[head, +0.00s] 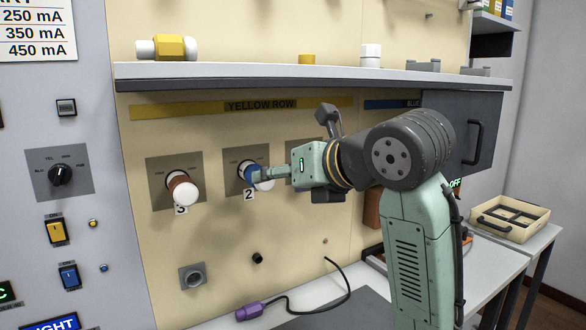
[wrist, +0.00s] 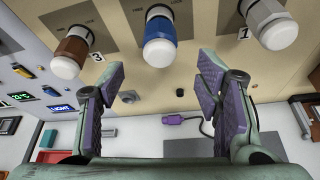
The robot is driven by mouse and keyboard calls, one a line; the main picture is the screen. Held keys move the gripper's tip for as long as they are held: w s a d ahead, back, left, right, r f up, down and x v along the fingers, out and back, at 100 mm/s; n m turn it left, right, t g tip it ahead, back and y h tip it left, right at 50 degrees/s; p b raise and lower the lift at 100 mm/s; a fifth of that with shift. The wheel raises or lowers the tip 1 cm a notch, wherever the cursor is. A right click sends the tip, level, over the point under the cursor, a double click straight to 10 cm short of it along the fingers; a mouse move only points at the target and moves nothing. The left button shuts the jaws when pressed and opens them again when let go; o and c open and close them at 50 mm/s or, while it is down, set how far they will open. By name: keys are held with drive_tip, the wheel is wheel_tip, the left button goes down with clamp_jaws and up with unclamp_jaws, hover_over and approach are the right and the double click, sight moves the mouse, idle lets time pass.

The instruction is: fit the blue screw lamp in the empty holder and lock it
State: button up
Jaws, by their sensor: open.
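The blue screw lamp (head: 246,172) with a white globe sits in the holder plate marked 2 on the yellow row panel. In the wrist view the blue lamp (wrist: 160,27) points out from the panel, between a brown lamp and a grey one. My gripper (head: 262,174) is open in front of it. The purple-padded fingers (wrist: 160,72) are wide apart, one to each side of the blue lamp, with its white globe just beyond the tips. I see no finger touching it. Whether the lamp is locked cannot be told. No empty holder is clearly visible.
The brown lamp (head: 182,188) is in holder 3, to the left. The grey lamp (wrist: 272,22) is in holder 1, to the right; my arm hides it in the head view. A shelf (head: 220,73) runs above. A purple plug (head: 249,311) with cable lies below.

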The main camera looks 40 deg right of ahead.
drive_tip(key=p+x, duration=0.1)
drive_tip(key=x, duration=0.5)
drive_tip(key=shift+w, duration=0.25)
drive_tip(key=shift+c, duration=0.5)
drive_tip(key=c, duration=1.2)
drive_tip(key=shift+m+t+y+p, duration=0.4)
drive_tip(key=shift+m+y, duration=0.3)
drive_tip(key=shift+m, duration=0.4)
drive_tip(key=shift+w+m, duration=0.1)
drive_tip(key=shift+m, duration=0.3)
drive_tip(key=shift+r+m+t+y, duration=0.1)
drive_tip(key=shift+m+t+y, duration=0.4)
drive_tip(key=shift+m, duration=0.4)
